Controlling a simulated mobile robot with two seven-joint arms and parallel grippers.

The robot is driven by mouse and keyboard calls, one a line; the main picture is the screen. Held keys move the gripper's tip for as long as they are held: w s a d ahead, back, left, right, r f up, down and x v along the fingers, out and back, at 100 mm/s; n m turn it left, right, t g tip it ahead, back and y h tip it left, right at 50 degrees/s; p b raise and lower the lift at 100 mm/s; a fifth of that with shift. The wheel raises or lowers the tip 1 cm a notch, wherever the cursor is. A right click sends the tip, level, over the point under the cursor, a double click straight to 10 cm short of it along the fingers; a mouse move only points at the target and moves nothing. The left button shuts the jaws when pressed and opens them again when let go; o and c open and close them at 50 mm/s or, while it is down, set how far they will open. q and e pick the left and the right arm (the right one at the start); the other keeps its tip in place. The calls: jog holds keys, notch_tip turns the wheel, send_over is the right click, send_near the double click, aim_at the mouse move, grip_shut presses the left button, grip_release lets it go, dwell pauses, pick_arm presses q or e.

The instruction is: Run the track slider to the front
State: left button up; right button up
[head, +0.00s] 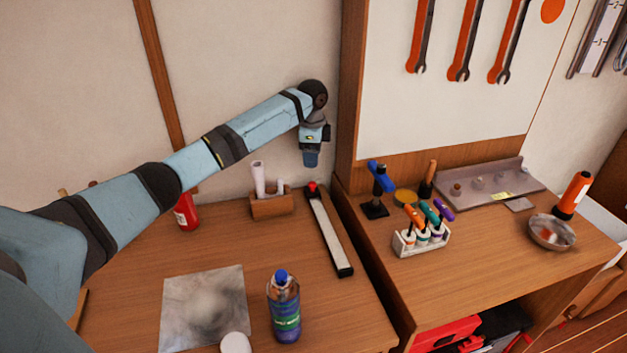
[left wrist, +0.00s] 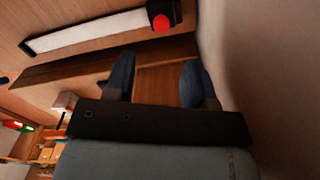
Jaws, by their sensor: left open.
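The track slider is a long dark-framed track with a white strip (head: 328,232), lying on the left wooden table near its right edge. Its red knob (head: 312,187) sits at the far end, by the wall. In the left wrist view the white track (left wrist: 88,33) runs across the top, with the red knob (left wrist: 161,24) on a black block at its right end. My left gripper (head: 311,160) hangs pointing down above and behind the knob, apart from it. In the left wrist view its blue fingers (left wrist: 158,82) are spread with nothing between them. My right gripper is not in view.
A wooden holder with white rolls (head: 270,206) stands left of the track. A bottle with a blue cap (head: 285,310) stands at the front, beside a grey sheet (head: 203,305). A higher wooden bench (head: 480,270) with tools borders the right. The table beside the track's near end is clear.

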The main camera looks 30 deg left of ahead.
aim_at(312, 183)
pick_arm(q)
notch_tip(312, 183, down, 9)
jog(key=shift+w+f, duration=0.1)
jog(key=shift+w, duration=0.05)
grip_shut()
